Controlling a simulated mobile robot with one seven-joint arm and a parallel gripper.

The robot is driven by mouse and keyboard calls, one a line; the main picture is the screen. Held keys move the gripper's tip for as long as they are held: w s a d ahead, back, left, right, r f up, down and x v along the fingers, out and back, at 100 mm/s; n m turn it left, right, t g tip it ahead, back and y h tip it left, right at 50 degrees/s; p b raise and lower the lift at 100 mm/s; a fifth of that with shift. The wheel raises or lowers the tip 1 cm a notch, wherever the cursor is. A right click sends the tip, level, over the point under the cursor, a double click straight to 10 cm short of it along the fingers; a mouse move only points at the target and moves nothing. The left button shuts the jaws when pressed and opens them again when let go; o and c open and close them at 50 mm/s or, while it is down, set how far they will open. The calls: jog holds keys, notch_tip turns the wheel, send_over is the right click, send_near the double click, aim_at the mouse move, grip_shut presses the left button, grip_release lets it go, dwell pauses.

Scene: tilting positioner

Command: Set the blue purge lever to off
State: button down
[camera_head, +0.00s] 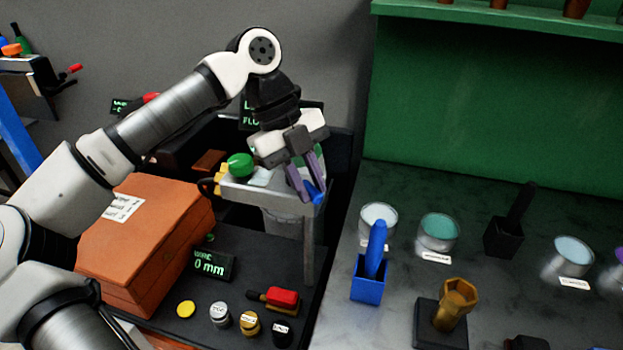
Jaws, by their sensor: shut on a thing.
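The blue purge lever (313,192) shows at the right end of a grey metal bracket, just below my gripper. My gripper (307,191) points down at it, with its two purple fingers around the blue piece. The fingers are shut on the blue lever, and they hide much of it. The lever's pivot and its off marking cannot be made out. A second blue handle (376,245) stands upright in a blue box-shaped base (368,280) on the dark counter to the right, apart from my gripper.
A green knob (240,165) sits on the bracket (262,195) left of my gripper. An orange box (150,245) stands at left. A display (212,265) reads 0 mm. A red-handled lever (280,298) and several knobs are in front. Round containers (438,232) stand on the counter (400,320).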

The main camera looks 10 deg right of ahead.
jog(key=shift+a+m+g+y, duration=0.3)
jog(key=shift+a+m, duration=0.2)
jog(key=shift+m, duration=0.45)
jog(key=shift+a+m+g+y, duration=0.2)
jog(key=shift+a+m+y, duration=0.25)
jog(key=shift+m, duration=0.5)
jog(key=c, duration=1.3)
grip_release()
jog(key=p+v, duration=0.1)
jog(key=v, duration=1.3)
jog(key=shift+s, duration=0.1)
jog(key=shift+c, duration=0.3)
